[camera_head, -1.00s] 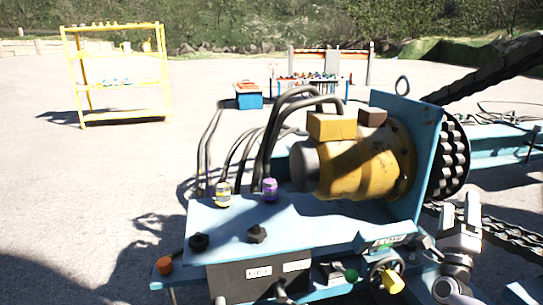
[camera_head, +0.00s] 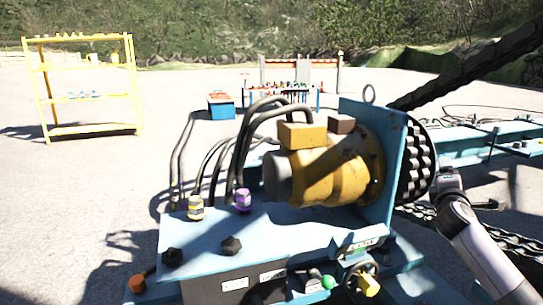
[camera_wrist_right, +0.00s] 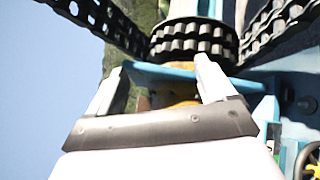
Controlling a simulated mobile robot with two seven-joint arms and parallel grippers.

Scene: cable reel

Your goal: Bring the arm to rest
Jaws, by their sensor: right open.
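My right arm (camera_head: 485,250) comes in from the lower right in the head view and reaches up beside the blue machine. Its wrist end is close to the black toothed wheel (camera_head: 416,165) in the picture; whether they touch I cannot tell. In the right wrist view my right gripper (camera_wrist_right: 158,84) is open, its two pale fingers wide apart with nothing held between them. Beyond the fingers show the toothed wheel (camera_wrist_right: 194,38), part of the yellow motor (camera_wrist_right: 175,93) and a blue plate (camera_wrist_right: 150,73). My left gripper is not in view.
The yellow motor (camera_head: 335,172) sits on the blue machine bench (camera_head: 215,240), with cables behind and knobs in front. Heavy chains (camera_head: 480,68) run off to the right. A yellow shelf (camera_head: 90,130) and a blue box (camera_head: 221,111) stand farther back. Open ground lies left.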

